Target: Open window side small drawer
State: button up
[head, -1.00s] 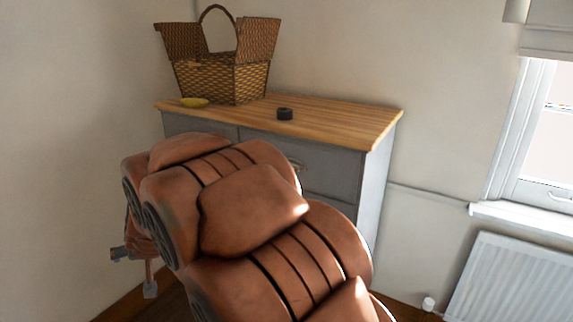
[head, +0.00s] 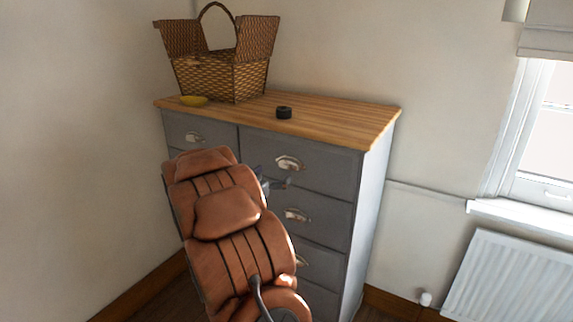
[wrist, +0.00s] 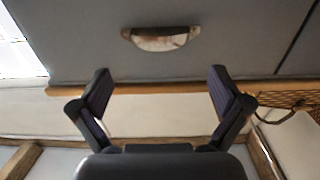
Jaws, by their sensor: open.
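The window-side small drawer (head: 325,173) is the right one in the top row of a grey chest, and it looks shut. Its metal cup handle (head: 289,162) shows clear in the head view. In the wrist view, which is upside down, the handle (wrist: 160,38) lies ahead, centred between my fingertips and apart from them. My gripper (wrist: 160,76) is open and empty in front of the drawer front. In the head view my gripper (head: 273,185) sits just below and left of the handle, partly hidden by my arm.
A wall stands close on the left. A radiator (head: 505,280) and window (head: 545,130) are at right. Other drawers lie below.

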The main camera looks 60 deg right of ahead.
aim_at(286, 165)
jog(key=d+p, duration=0.2)
jog(key=d, duration=0.4)
jog(key=shift+r, duration=0.15)
jog(key=shift+w+d, duration=0.15)
jog(key=shift+d, duration=0.7)
